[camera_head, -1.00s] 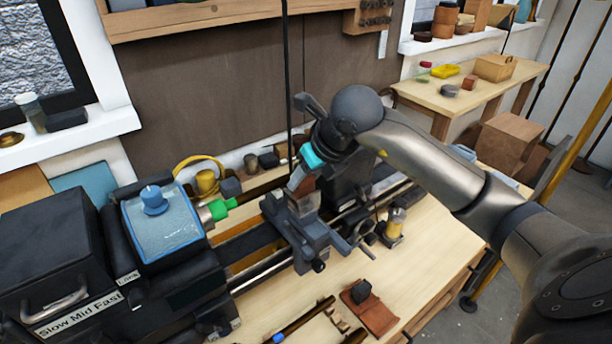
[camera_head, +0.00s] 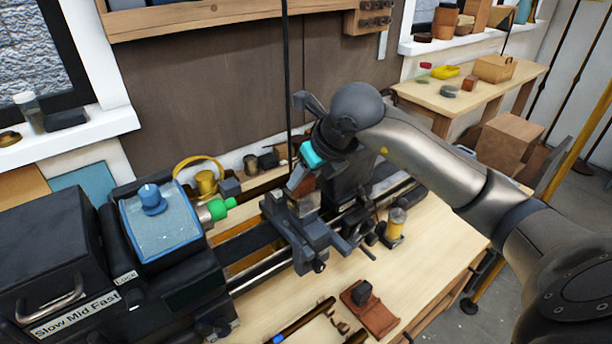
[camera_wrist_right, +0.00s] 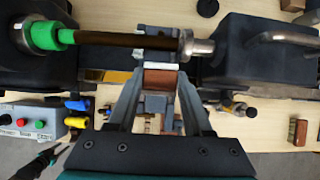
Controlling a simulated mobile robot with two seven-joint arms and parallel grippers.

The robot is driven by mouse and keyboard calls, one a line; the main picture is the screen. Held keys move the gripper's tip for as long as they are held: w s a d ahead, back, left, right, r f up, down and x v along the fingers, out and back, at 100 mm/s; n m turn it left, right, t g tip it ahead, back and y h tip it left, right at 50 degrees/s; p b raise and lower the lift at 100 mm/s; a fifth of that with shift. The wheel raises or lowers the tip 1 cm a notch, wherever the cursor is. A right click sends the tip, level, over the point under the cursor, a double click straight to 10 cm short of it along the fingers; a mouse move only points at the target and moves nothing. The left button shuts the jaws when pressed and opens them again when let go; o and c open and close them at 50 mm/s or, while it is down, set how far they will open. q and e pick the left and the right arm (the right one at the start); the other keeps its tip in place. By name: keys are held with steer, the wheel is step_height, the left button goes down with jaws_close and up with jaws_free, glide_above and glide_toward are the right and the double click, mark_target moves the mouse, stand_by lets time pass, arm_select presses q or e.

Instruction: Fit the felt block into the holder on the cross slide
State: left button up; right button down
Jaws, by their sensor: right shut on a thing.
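My right gripper (camera_head: 301,188) points down over the cross slide (camera_head: 310,238) of the lathe. In the right wrist view my right gripper (camera_wrist_right: 160,80) is shut on a reddish-brown block (camera_wrist_right: 158,80), which looks like the felt block. A pale strip lies along the block's far edge. In the head view the felt block (camera_head: 303,186) shows as a small brown patch at the fingers, right above the holder (camera_head: 306,204) on the slide. I cannot tell whether the block touches the holder or is inside it. My left gripper is not in view.
The headstock (camera_head: 165,230) with a green-tipped spindle (camera_head: 222,207) stands left of the slide. A dark rod (camera_wrist_right: 120,40) runs just beyond my fingers. A brown pad (camera_head: 378,315) with a dark block lies on the bench in front. Bare bench top lies right of it.

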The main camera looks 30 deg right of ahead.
steer(key=shift+f+b, duration=1.15)
steer(key=shift+f, duration=0.05)
stand_by(0.7)
steer(key=shift+c, duration=1.2)
jaws_free()
steer(key=shift+r, duration=0.1)
steer(key=v, duration=1.5)
steer(key=shift+b, duration=0.35)
